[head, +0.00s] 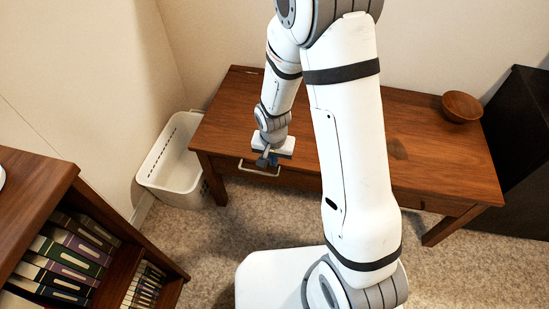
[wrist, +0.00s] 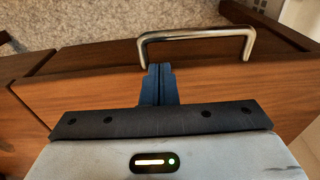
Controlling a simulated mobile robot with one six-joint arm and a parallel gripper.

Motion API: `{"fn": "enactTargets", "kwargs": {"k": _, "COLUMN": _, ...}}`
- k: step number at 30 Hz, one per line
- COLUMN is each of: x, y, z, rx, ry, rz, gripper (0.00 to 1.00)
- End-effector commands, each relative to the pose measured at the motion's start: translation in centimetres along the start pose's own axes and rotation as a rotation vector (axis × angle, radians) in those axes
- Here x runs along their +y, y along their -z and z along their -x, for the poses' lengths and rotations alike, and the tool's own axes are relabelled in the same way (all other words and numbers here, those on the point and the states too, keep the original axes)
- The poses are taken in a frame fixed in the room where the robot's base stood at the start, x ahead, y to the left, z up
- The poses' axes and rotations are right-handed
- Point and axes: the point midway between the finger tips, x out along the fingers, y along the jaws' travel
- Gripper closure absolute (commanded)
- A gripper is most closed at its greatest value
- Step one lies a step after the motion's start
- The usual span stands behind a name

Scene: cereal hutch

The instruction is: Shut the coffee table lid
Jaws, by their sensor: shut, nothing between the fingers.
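The brown wooden table (head: 435,158) stands against the back wall. Its top looks flat in the head view, and I cannot tell whether its lid is fully down. A metal bar handle (head: 258,172) is on the front at the left; it also shows in the wrist view (wrist: 195,36). My gripper (head: 274,158) is at the table's front edge, just above and beside the handle. In the wrist view its fingers (wrist: 156,72) are shut and empty, over a wooden panel (wrist: 70,92) and close to the handle's left leg. Contact cannot be told.
A wooden bowl (head: 461,106) sits on the table's right end. A white bin (head: 172,165) stands left of the table. A bookshelf (head: 35,190) is at the lower left, and a dark cabinet (head: 520,150) is at the right. Carpet is clear in front of the table's left part.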

Motion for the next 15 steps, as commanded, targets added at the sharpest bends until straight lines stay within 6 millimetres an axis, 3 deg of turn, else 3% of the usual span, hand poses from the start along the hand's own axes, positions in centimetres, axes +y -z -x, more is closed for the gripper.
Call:
{"fn": "enactTargets", "kwargs": {"k": 1, "x": 0.3, "y": -0.8, "z": -0.9, "rx": -0.019, "ry": -0.010, "rz": 0.000, "gripper": 1.00}}
{"fn": "enactTargets", "kwargs": {"k": 2, "x": 0.3, "y": -0.8, "z": -0.4, "rx": -0.016, "ry": -0.009, "rz": -0.001, "gripper": 1.00}}
{"fn": "enactTargets", "kwargs": {"k": 9, "x": 0.5, "y": -0.7, "z": 5.8, "rx": 0.024, "ry": 0.013, "rz": -0.002, "gripper": 1.00}}
{"fn": "enactTargets", "kwargs": {"k": 15, "x": 0.5, "y": -5.7, "z": 6.8, "rx": 0.023, "ry": 0.012, "rz": 0.003, "gripper": 1.00}}
